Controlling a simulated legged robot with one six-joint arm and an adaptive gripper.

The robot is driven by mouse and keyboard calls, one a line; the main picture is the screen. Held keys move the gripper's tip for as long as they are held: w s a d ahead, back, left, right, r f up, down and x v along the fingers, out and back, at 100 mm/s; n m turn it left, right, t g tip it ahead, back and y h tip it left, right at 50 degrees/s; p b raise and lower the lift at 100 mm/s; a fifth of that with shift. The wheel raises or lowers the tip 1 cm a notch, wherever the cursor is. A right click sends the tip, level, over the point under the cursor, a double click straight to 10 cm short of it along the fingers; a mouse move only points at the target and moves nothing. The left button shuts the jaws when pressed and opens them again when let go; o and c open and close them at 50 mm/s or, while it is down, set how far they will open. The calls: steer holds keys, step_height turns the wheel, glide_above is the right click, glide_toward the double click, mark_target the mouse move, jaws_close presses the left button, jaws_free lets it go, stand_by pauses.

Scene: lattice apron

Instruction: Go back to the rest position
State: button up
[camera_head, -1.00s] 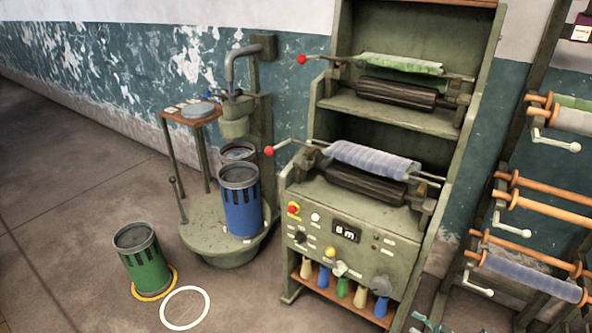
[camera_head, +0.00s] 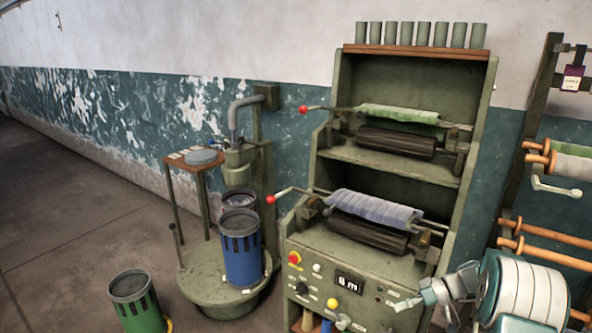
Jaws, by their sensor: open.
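My gripper (camera_head: 428,298) is at the lower right, in front of the lower right side of the green machine (camera_head: 345,262). It is grey and teal, small in the picture, and joined to my white rounded arm link (camera_head: 528,292). It is open, and I see nothing held in it. The lower part of the arm runs out of the frame.
A blue slotted can (camera_head: 242,255) stands on the round-based stand (camera_head: 212,285) at centre left. A green slotted can (camera_head: 138,305) stands on the floor at the lower left. A rack with wooden rollers (camera_head: 550,250) is at the right. The floor at far left is clear.

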steer(key=s+a+r+m+h, duration=0.2)
steer(key=s+a+r+h, duration=0.15)
steer(key=s+r, duration=0.35)
steer(key=s+a+r+m+h, duration=0.1)
steer(key=s+a+r+h, duration=0.3)
steer(key=r, duration=0.4)
steer(key=s+a+r+m+t+h, duration=0.2)
steer(key=s, duration=0.7)
steer(key=s+a+r+m+t+h, duration=0.1)
steer(key=s+r+m+t+h, duration=0.1)
steer(key=s, duration=0.7)
steer(key=shift+a+r+m+t+h, duration=0.4)
steer(key=shift+m+t+h, duration=0.1)
steer(key=shift+t, duration=0.3)
